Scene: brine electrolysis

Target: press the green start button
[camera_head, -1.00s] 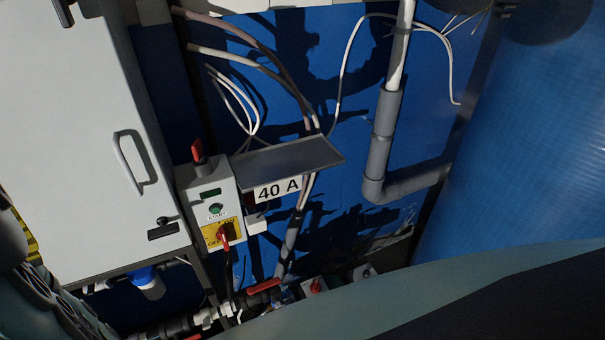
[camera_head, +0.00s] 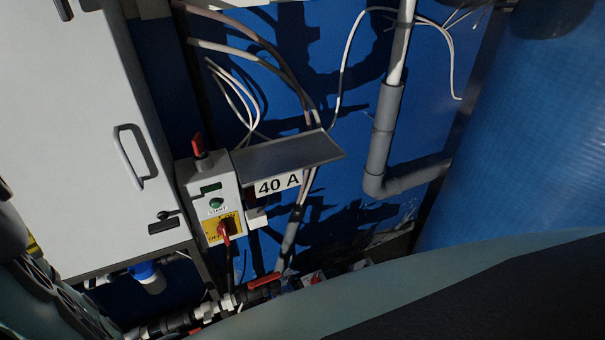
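The green start button (camera_head: 216,203) is a small round button on the front of a grey control box (camera_head: 192,218), left of centre in the head view. A "START" label sits just below it. A small dark green display (camera_head: 210,188) is above it, and a red rotary switch (camera_head: 224,228) on a yellow plate is below it. A red knob (camera_head: 198,147) stands on top of the box. Nothing covers the button. My gripper is not in view, so I cannot see its state.
A large grey cabinet (camera_head: 75,120) with a handle stands left of the box. Pipes with a red-handled valve (camera_head: 264,281) run below. A big blue tank (camera_head: 525,140) fills the right.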

